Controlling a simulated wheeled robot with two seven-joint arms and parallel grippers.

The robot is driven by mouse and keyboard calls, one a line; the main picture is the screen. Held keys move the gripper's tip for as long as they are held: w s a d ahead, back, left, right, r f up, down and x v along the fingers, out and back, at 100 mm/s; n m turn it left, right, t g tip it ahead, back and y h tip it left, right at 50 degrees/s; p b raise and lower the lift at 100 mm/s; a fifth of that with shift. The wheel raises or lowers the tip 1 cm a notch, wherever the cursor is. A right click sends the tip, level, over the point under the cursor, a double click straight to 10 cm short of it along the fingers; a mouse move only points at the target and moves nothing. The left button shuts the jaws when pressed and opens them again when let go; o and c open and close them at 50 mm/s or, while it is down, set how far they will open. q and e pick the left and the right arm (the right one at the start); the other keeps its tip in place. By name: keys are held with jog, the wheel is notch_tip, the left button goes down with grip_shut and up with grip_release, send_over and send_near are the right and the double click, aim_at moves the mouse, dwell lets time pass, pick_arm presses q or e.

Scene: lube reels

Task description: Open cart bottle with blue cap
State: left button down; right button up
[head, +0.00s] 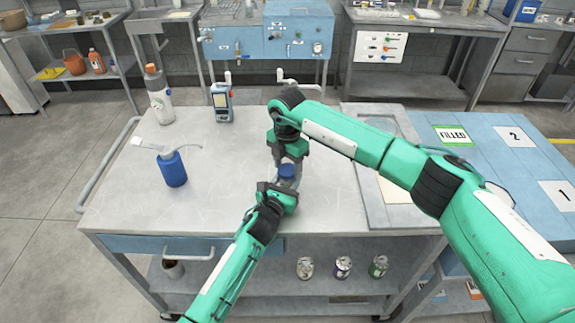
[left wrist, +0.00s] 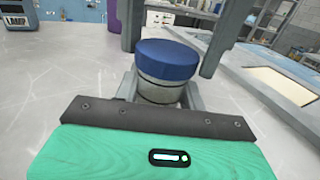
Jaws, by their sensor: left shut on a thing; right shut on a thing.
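The cart bottle (left wrist: 160,93) is a small pale container with a blue cap (left wrist: 167,59); the cap also shows in the head view (head: 287,171). It stands upright over the cart top. My left gripper (head: 281,189) is shut on the bottle's body from the front; its fingers flank the body in the left wrist view. My right gripper (head: 288,152) reaches over from behind, shut, with its fingers on either side of the cap. The exact finger contact on the cap is partly hidden. The cap sits on the bottle.
The grey cart top (head: 215,205) also holds a blue bottle with a white spout (head: 173,169), a white bottle with an orange cap (head: 159,97) and a blue-grey device (head: 221,102). Several cans (head: 343,267) stand on the lower shelf. A blue table (head: 500,170) adjoins right.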

jog(key=n, duration=0.4)
jog(key=shift+n, duration=0.3)
jog(key=n, duration=0.4)
jog(key=shift+n, duration=0.4)
jog(key=n, duration=0.7)
jog(key=shift+r+n, duration=0.1)
jog(key=shift+n, duration=0.3)
pick_arm(q)
jog(key=shift+f, duration=0.1)
pick_arm(e)
jog(key=n, duration=0.4)
jog(key=shift+n, duration=0.3)
jog(key=n, duration=0.4)
jog(key=shift+n, duration=0.4)
jog(key=n, duration=0.4)
jog(key=shift+n, duration=0.3)
jog(key=n, duration=0.4)
jog(key=shift+n, duration=0.3)
